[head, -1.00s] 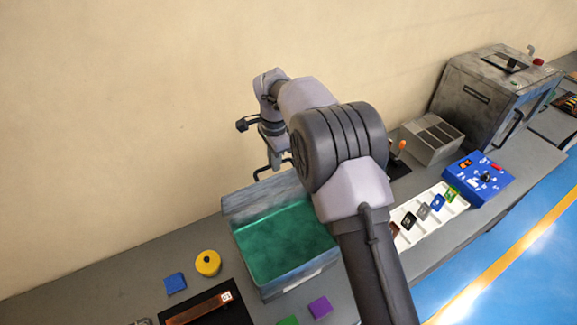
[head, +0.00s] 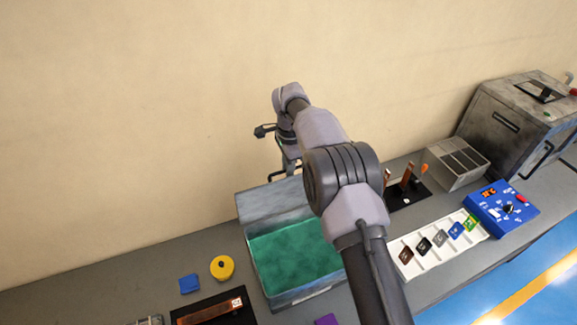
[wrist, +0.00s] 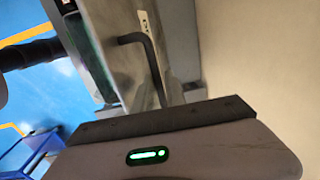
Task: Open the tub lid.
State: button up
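The tub (head: 262,278) is a grey metal box on the bench, with green contents (head: 295,252) visible inside. Its grey lid (head: 268,205) stands raised along the back side, towards the wall. A dark bent handle (head: 277,178) is at the lid's upper edge; it also shows in the wrist view (wrist: 147,60). My gripper (head: 291,163) is at this handle, behind the raised lid. Its fingers are small and partly hidden, so I cannot tell whether they are closed on the handle. In the wrist view, my gripper's body covers the bottom.
A yellow round piece (head: 222,267) and a blue block (head: 189,284) lie left of the tub. To the right are a white tray (head: 407,267) of coloured tiles, a blue control box (head: 503,207) and a grey machine (head: 500,120). The wall is close behind my gripper.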

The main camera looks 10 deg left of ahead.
jog(key=shift+o, duration=1.1)
jog(key=shift+w+a, duration=0.1)
jog(key=shift+w, duration=0.2)
jog(key=shift+s+r, duration=0.1)
jog(key=shift+r, duration=0.1)
notch_tip(320, 180, up, 17)
jog(key=p, duration=0.2)
jog(key=shift+s+d, duration=0.35)
jog(key=shift+s, duration=0.1)
